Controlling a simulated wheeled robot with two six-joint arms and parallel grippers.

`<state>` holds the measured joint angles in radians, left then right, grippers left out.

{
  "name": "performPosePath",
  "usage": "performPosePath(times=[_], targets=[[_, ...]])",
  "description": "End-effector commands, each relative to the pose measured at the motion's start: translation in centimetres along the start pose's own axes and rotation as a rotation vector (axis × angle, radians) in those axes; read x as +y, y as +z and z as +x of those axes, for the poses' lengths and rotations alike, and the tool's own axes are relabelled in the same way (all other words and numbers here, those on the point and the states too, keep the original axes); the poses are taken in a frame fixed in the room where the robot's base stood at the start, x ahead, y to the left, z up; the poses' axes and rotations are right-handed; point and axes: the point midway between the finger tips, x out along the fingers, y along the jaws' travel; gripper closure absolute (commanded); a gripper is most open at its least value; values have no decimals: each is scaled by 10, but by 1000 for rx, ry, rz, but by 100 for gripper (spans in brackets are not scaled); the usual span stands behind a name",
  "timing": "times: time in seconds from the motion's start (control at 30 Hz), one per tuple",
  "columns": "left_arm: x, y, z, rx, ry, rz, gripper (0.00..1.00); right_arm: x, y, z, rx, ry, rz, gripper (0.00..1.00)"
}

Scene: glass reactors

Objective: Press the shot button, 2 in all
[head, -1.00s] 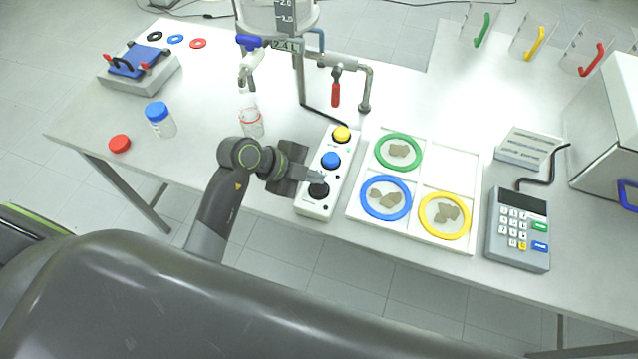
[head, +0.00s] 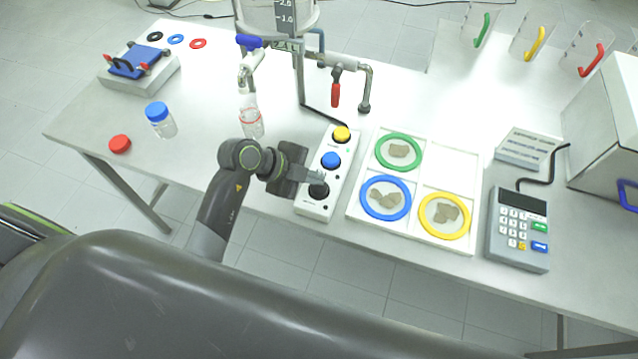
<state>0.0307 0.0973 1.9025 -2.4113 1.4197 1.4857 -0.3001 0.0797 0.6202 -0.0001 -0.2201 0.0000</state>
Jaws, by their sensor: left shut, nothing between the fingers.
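A white button box (head: 314,208) stands on the table in the head view. It carries a yellow button (head: 341,134), a blue button (head: 330,160) and a black button (head: 319,190) in a row. The button labels are too small to read. My left gripper (head: 319,177) is shut and empty. Its fingertips are over the box, at the far edge of the black button and short of the blue one. I cannot tell whether they touch the black button. My right gripper is not in view.
A glass reactor (head: 278,18) with a red-handled valve (head: 336,94) stands behind the box. A white tray (head: 352,211) with green, blue and yellow rings is close on the right, then a keypad (head: 518,228). A blue-capped jar (head: 158,115) is at left.

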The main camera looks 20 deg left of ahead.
Motion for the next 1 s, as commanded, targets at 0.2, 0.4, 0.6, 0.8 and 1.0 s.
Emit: performPosePath(times=[0.2, 0.4, 0.6, 0.8, 1.0], targets=[[3, 2, 3, 0, 0, 0, 100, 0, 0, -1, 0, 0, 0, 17], [2, 2, 3, 0, 0, 0, 100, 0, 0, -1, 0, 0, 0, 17], [3, 3, 4, 0, 0, 0, 100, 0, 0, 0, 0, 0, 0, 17], [4, 4, 6, 0, 1, 0, 100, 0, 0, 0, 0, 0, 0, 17], [6, 5, 8, 0, 1, 0, 100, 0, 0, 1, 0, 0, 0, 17]])
